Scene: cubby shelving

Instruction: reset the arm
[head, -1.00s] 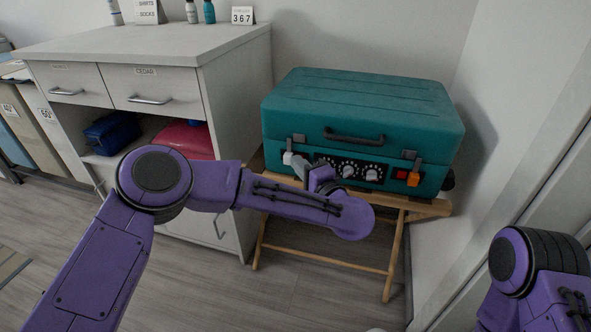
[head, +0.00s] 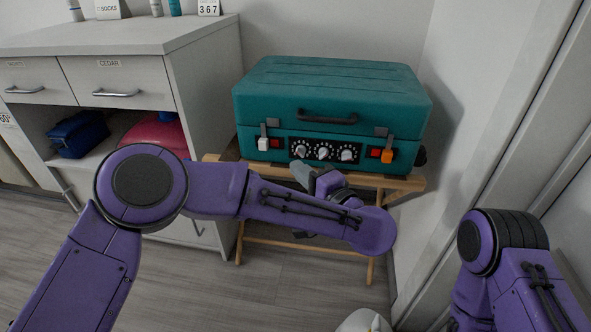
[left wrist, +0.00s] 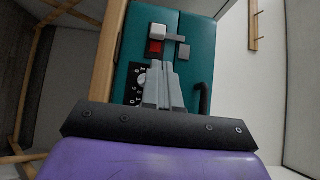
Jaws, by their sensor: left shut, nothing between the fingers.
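My left arm comes in from the left in the head view, and its left gripper (head: 303,172) is just in front of and below the front panel of a teal case (head: 335,97). In the left wrist view the gripper's grey fingers (left wrist: 163,86) are together and empty, and the case (left wrist: 190,62) lies beyond them. A white latch (left wrist: 158,32) and a red switch (left wrist: 155,48) show past the fingertips. In the head view the case's lid is down. Part of my right arm (head: 505,262) shows at the lower right; its gripper is not in view.
The case stands on a wooden folding stand (head: 398,184) against the wall. A white cabinet (head: 205,95) stands to the left, with a blue bag (head: 78,134) and a red item (head: 155,135) in its open cubby. A wall and door frame (head: 520,110) close off the right.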

